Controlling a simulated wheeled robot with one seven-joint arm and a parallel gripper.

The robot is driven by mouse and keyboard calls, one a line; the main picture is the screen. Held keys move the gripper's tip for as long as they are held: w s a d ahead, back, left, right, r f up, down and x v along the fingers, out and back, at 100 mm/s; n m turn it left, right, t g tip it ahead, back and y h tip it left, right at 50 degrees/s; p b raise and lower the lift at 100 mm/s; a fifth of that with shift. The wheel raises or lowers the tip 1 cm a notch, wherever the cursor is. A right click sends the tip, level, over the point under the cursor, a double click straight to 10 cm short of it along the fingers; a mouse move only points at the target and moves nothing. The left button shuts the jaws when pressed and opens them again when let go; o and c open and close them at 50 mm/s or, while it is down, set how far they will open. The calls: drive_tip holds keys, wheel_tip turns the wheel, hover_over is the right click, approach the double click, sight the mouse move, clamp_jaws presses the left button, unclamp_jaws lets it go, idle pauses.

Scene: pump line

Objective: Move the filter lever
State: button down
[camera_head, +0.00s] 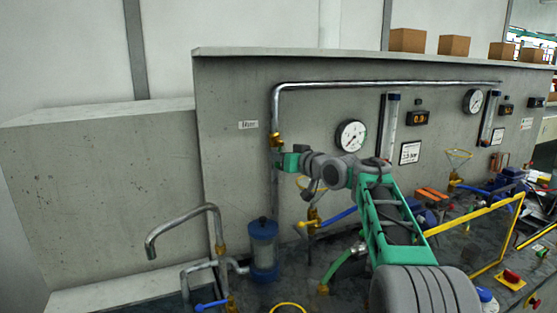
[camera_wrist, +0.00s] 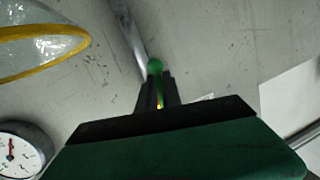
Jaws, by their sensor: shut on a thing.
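The filter lever shows in the wrist view as a green ball knob (camera_wrist: 154,66) on a thin stem. My gripper (camera_wrist: 157,92) is shut on the lever, with the knob at the fingertips. In the head view my gripper (camera_head: 280,160) is at the vertical pipe, just below a brass valve (camera_head: 276,140). A small label, which seems to read Filter (camera_head: 248,125), is on the wall to the left. The lever itself is hidden by my gripper in the head view.
A pressure gauge (camera_head: 351,135) and a sight tube (camera_head: 389,125) are on the wall to the right. Below stand a blue-capped filter housing (camera_head: 263,245), a curved tap (camera_head: 183,224) and a valve with a blue handle (camera_head: 337,217).

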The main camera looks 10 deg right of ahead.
drive_tip(key=shift+d+n, duration=0.25)
drive_tip(key=shift+n, duration=0.55)
drive_tip(key=c, duration=1.5)
unclamp_jaws()
drive_tip(key=b+v, duration=0.1)
drive_tip(key=v, duration=0.6)
drive_tip(key=shift+s+d+r+b, duration=0.15)
drive_tip(key=shift+s+b, duration=0.15)
drive_tip(key=shift+b, duration=0.1)
